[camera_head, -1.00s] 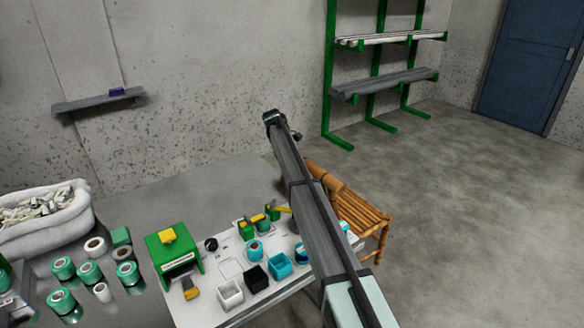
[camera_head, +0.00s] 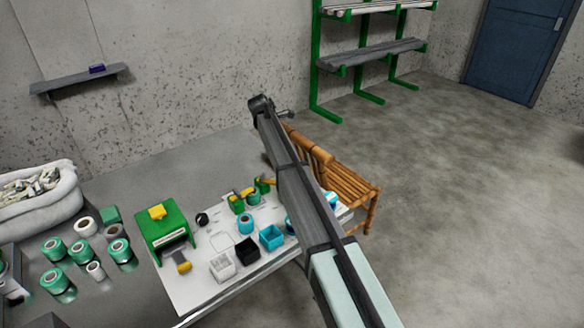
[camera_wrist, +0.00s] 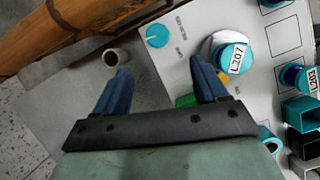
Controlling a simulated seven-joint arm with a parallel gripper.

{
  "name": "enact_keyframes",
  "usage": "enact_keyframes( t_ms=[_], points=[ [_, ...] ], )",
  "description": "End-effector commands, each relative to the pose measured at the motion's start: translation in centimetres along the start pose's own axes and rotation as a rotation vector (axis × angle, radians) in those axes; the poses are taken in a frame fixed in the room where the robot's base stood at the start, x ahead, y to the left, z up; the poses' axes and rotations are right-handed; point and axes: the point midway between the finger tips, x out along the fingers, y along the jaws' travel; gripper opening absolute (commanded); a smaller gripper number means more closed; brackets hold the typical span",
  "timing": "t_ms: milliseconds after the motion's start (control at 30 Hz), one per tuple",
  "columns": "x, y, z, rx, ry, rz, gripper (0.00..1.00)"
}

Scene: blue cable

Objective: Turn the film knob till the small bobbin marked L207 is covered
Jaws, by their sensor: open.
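In the wrist view a flat teal knob (camera_wrist: 157,35) sits on the white board (camera_wrist: 187,13), with small print beside it that I cannot read. The small bobbin marked L207 (camera_wrist: 236,56) is teal and white and lies to the right of the knob; its label and top show uncovered. My gripper (camera_wrist: 163,82) is open and empty, its two blue fingers apart. In the picture the knob is above the gap between the fingertips, and the bobbin is beyond the right finger. The head view does not show the gripper; my arm hides part of the board.
Another labelled bobbin (camera_wrist: 292,76) and a teal box (camera_wrist: 302,112) stand at the right. A beige ring-shaped thing (camera_wrist: 116,57) is by the left finger. A bamboo bench (camera_head: 345,185) stands beside the table. Green spools (camera_head: 53,250) and a green box (camera_head: 166,228) are at the left.

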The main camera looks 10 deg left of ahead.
Motion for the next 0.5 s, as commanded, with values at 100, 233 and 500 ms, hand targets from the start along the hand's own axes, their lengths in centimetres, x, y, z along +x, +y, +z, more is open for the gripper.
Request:
enact_keyframes(
  t_ms=[100,233,500],
  points=[
    [0.0,0.3,0.0,-0.087,-0.002,0.014,0.72],
    [0.3,0.3,0.0,-0.128,-0.002,0.014,0.72],
    [3.4,0.3,0.0,-0.131,-0.002,0.012,0.72]
  ],
)
